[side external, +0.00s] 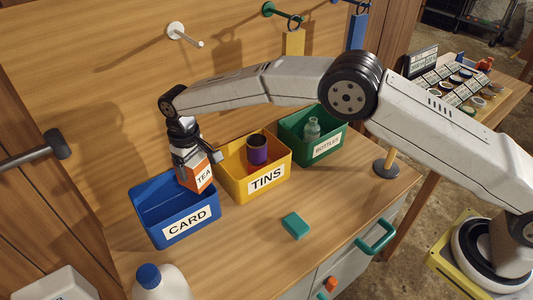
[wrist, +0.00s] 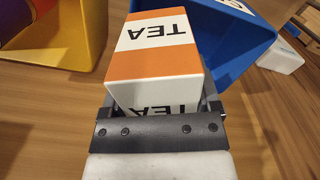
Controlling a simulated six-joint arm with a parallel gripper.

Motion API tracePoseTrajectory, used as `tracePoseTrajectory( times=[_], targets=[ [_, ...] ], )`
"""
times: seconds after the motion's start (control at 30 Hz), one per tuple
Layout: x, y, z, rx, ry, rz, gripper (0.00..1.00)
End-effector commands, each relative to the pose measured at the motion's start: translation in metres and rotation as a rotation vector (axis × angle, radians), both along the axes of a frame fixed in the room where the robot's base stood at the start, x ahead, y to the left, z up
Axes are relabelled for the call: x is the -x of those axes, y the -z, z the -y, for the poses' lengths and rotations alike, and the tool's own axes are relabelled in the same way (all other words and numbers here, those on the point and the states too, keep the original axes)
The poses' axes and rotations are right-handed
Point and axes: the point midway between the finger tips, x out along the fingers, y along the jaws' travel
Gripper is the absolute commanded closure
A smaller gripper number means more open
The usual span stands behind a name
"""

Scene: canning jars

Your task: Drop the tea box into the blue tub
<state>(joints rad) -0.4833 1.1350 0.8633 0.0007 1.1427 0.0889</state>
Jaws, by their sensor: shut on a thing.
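The orange and white tea box (side external: 199,178) is held in my gripper (side external: 190,165) at the back right corner of the blue tub (side external: 180,226), which is labelled CARD. My gripper is shut on the box. In the wrist view the tea box (wrist: 160,45) fills the space between the fingers of my gripper (wrist: 163,108), and the blue tub (wrist: 228,50) shows behind it to the right. In the side view the box overlaps the tub's right rim. I cannot tell how much of it is over the opening.
The yellow TINS tub (side external: 262,182) with a purple tin (side external: 257,150) stands right beside the blue tub. The green BOTTLES tub (side external: 325,146) holds a bottle (side external: 312,130). A teal block (side external: 295,225) lies in front. A white jug (side external: 160,284) stands at the front edge.

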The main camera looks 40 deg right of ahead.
Motion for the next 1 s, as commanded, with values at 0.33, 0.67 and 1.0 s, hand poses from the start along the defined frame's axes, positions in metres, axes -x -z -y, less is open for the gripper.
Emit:
tracePoseTrajectory(
  times=[0.33,0.67,1.0],
  targets=[
    [0.0,0.003,0.0,0.0,0.0,0.001,0.77],
    [0.0,0.01,0.0,0.0,0.0,0.001,0.77],
    [0.0,0.012,0.0,0.0,0.0,0.001,0.0]
  ],
)
